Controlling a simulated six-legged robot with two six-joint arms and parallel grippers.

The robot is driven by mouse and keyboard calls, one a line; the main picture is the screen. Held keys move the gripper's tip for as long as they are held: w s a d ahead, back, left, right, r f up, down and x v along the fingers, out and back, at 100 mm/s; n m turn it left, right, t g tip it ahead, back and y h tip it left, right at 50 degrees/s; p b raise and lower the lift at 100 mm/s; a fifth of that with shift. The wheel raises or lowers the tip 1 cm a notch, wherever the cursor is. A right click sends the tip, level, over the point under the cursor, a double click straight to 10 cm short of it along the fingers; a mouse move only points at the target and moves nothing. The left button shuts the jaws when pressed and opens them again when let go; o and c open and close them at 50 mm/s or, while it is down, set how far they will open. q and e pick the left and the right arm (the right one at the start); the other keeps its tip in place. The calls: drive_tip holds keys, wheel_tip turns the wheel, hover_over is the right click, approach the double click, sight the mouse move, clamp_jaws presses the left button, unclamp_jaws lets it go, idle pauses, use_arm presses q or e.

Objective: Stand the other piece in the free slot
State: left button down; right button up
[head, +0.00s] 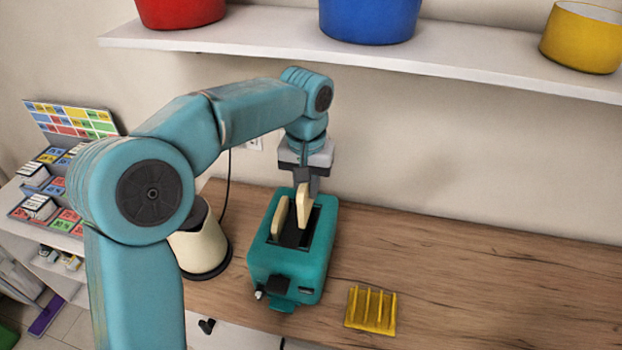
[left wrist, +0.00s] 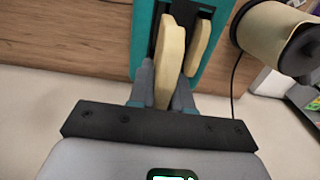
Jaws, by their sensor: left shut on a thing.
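A teal toaster (head: 290,262) with two dark slots stands on the wooden counter. One pale bread slice (head: 279,216) stands upright in its left slot, its top sticking out; it also shows in the left wrist view (left wrist: 201,45). My left gripper (head: 303,178) points down over the toaster, shut on a second bread slice (head: 305,206). In the left wrist view this held slice (left wrist: 168,62) is upright between the fingers, over the other slot. I cannot tell whether its lower edge is inside that slot. My right gripper is not in view.
A yellow rack (head: 371,311) sits empty right of the toaster. A cream cylindrical appliance (head: 200,245) with a dark base stands close on its left. A white shelf (head: 270,38) with red, blue and yellow pots runs above. The counter's right side is clear.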

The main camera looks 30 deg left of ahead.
use_arm(q)
drive_tip(key=shift+w+d, duration=0.1)
wheel_tip(320, 180, down, 2)
drive_tip(key=shift+f+b, duration=0.15)
drive_tip(key=shift+b, duration=0.95)
drive_tip(key=shift+f+b, duration=0.9)
drive_tip(key=shift+f, duration=0.1)
drive_tip(key=shift+w+f, duration=0.15)
drive_tip(key=shift+w, duration=0.15)
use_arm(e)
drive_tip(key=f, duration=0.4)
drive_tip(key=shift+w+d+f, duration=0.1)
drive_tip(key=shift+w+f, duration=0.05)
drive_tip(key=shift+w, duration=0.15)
